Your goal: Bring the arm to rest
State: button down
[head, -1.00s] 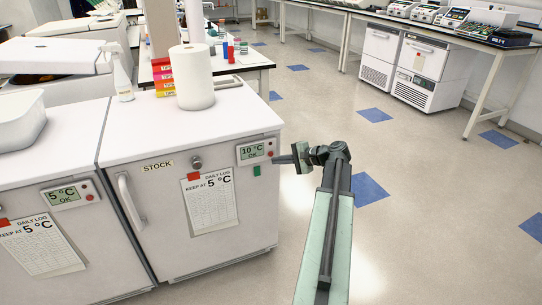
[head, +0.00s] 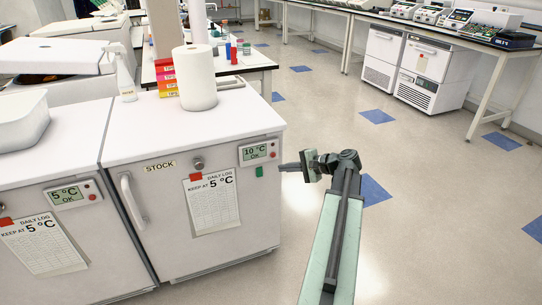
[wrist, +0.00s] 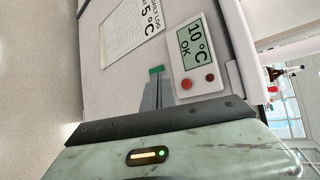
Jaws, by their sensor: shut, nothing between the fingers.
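My gripper (head: 287,167) is at the end of my green arm, just right of the front of the fridge marked STOCK (head: 160,215). In the head view its fingers point left toward the fridge's control panel (head: 259,151), which reads 10 °C OK. In the wrist view the fingers of my gripper (wrist: 158,92) are together with nothing between them. The panel (wrist: 197,55) with its red button (wrist: 185,84) shows just beyond and right of the fingertips. A small green tag (wrist: 156,70) lies just past the tips. A gap shows between fingers and fridge in the head view.
A second fridge (head: 50,240) reading 5 °C stands at the left. The floor to the right is clear up to the bench (head: 455,42) with thermal cyclers.

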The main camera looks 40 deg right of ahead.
jog(key=w+a+n+g+y, duration=0.1)
jog(key=w+a+n+y, duration=0.2)
jog(key=w+a, duration=0.85)
jog(key=w+a+f+n+g+y, duration=0.1)
jog(key=w+a+f+n+g, duration=0.1)
jog(key=a, duration=1)
jog(key=w+a+f+n+g+y, duration=0.1)
jog(key=a+f+n+g, duration=0.15)
jog(key=a, duration=0.85)
jog(key=s+a+f+n+g+h, duration=0.3)
jog(key=s+a+f+n, duration=0.1)
jog(key=a, duration=0.5)
jog(key=s+a+f+n+g+h, duration=0.3)
jog(key=s+a+f+n, duration=0.15)
jog(key=a, duration=0.45)
jog(key=s+d+n+h, duration=0.2)
jog(key=d+h, duration=0.1)
jog(key=d, duration=0.3)
notch_tip(320, 180, up, 26)
jog(key=p, duration=2.7)
jog(key=shift+w+g, duration=0.35)
jog(key=shift+g, duration=0.1)
